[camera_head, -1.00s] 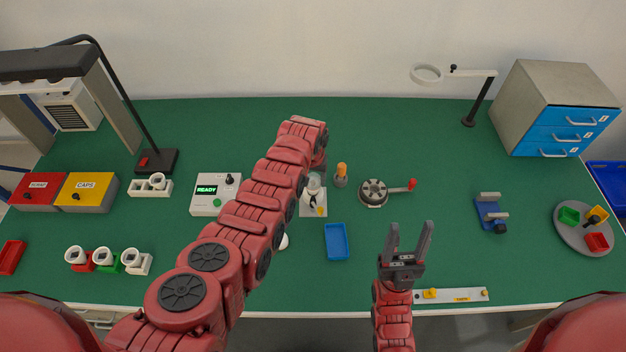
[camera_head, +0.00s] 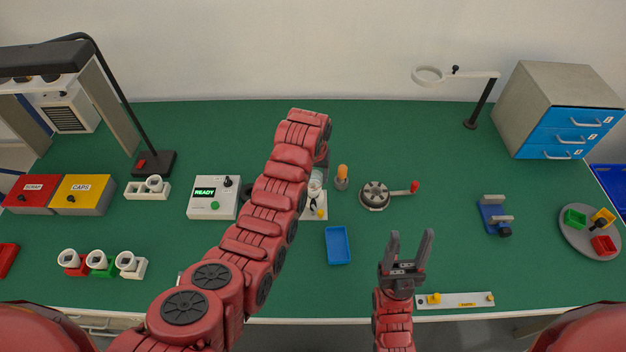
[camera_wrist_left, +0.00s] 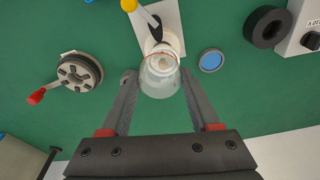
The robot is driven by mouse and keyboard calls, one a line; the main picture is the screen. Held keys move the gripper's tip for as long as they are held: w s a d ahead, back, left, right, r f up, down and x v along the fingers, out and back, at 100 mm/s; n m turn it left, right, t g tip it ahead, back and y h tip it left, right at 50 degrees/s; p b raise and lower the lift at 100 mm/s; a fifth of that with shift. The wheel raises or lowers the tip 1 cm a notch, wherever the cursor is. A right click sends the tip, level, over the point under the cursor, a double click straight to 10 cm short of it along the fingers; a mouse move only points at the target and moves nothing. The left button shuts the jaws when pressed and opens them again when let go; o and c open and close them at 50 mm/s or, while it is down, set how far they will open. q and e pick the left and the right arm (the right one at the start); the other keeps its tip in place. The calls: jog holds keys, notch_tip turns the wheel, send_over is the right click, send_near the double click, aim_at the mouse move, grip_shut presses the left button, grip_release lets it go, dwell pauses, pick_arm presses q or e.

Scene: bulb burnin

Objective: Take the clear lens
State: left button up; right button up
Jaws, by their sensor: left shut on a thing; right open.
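The clear lens (camera_wrist_left: 160,78) is a transparent dome in the left wrist view, with a white part and a reddish rim showing through it. My left gripper (camera_wrist_left: 157,80) has its two fingers on either side of the lens and is shut on it. The lens is over or near the edge of a white base plate (camera_wrist_left: 172,25); I cannot tell whether they touch. In the head view the lens (camera_head: 316,182) shows just right of my left forearm, which hides the left gripper. My right gripper (camera_head: 405,258) is open and empty near the front edge.
An orange-topped post (camera_head: 341,176) and a crank reel (camera_head: 374,195) stand close to the lens. A tester reading READY (camera_head: 213,197) stands left. A blue disc (camera_wrist_left: 211,60) lies beside the plate.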

pick_arm(q)
jog(key=s+p, duration=0.1)
jog(key=s, duration=0.1)
jog(key=s+d+r, duration=0.1)
jog(key=s, duration=0.2)
jog(key=s+d+p, duration=0.1)
jog(key=s, duration=0.2)
jog(key=shift+d+r+p, duration=0.1)
jog(key=shift+r+p, duration=0.15)
jog(key=shift+p, duration=0.05)
jog(key=s+d+r+p, duration=0.1)
jog(key=s+r+p, duration=0.3)
jog(key=s+p, duration=0.2)
jog(key=shift+s+d+r+p, duration=0.25)
jog(key=shift+d+p, duration=0.1)
jog(key=shift+p, duration=0.35)
jog(key=shift+w, duration=0.1)
